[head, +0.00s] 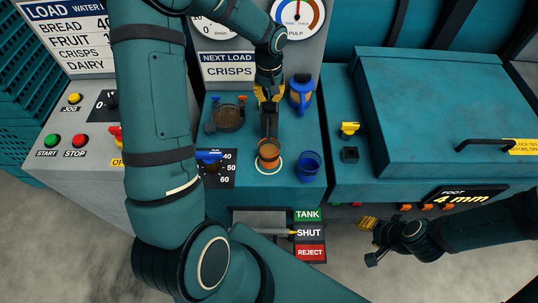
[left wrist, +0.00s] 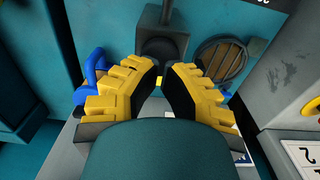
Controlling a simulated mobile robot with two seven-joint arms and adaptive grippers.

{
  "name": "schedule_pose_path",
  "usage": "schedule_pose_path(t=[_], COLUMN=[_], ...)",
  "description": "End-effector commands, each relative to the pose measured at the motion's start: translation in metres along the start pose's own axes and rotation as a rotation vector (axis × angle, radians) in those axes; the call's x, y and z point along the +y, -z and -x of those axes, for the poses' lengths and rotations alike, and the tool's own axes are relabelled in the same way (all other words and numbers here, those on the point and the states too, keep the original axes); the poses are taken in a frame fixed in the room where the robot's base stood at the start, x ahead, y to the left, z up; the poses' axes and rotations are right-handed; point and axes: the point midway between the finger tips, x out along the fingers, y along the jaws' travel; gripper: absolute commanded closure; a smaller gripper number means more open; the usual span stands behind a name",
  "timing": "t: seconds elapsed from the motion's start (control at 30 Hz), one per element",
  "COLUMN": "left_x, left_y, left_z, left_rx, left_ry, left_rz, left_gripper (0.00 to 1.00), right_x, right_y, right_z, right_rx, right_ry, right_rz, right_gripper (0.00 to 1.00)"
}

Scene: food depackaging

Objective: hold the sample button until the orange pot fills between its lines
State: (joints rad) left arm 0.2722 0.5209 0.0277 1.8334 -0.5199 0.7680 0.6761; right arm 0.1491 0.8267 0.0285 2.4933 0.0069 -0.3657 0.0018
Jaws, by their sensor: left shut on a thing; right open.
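The orange pot (head: 268,157) stands upright in a pale ring under the dark sample spout (head: 269,124). Its rim and brown inside show, but the fill level and lines are too small to read. My left gripper (head: 268,97) is above and behind the pot, at the top of the spout. In the left wrist view its yellow fingers (left wrist: 157,84) close on a small yellow piece, apparently the sample button, by the dark spout block (left wrist: 160,50); the fingers mostly hide it. My right gripper (head: 368,224) is open and empty at the lower right, away from the pot.
A blue pot (head: 310,166) stands right of the orange one. A blue-handled jug (head: 301,92) is behind it; a round hatch (head: 228,117) lies left. A blue lever (head: 209,157) sits by a scale. The TANK/SHUT/REJECT lever (head: 291,233) is below. A large teal lid (head: 440,110) fills the right.

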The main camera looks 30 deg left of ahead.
Motion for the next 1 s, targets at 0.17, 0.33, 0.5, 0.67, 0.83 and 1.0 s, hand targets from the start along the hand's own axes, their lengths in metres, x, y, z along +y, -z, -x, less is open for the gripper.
schedule_pose_path(t=[0.17, 0.33, 0.5, 0.67, 0.83, 1.0], left_x=[0.0, 0.0, 0.0, 0.0, 0.0, 0.0], left_y=[0.0, 0.0, 0.0, 0.0, 0.0, 0.0], left_z=[-0.006, -0.011, -0.015, -0.02, -0.024, -0.029], left_rx=[0.0, 0.0, 0.0, 0.0, 0.0, -0.001], left_ry=[0.0, 0.0, 0.0, 0.0, 0.0, 0.0], left_rz=[0.0, 0.0, 0.0, 0.0, 0.0, 0.0], left_gripper=[1.0, 1.0, 1.0, 1.0, 1.0, 1.0], right_x=[0.002, 0.003, 0.004, 0.006, 0.007, 0.008], right_y=[-0.001, -0.001, -0.002, -0.002, -0.002, -0.003], right_z=[-0.004, -0.008, -0.011, -0.014, -0.018, -0.021], right_rx=[0.0, 0.0, 0.0, 0.0, 0.0, 0.0], right_ry=[0.0, 0.0, 0.0, 0.0, 0.0, 0.0], right_rz=[0.0, 0.0, 0.0, 0.0, 0.0, 0.0], right_gripper=[0.53, 0.53, 0.53, 0.53, 0.53, 0.53])
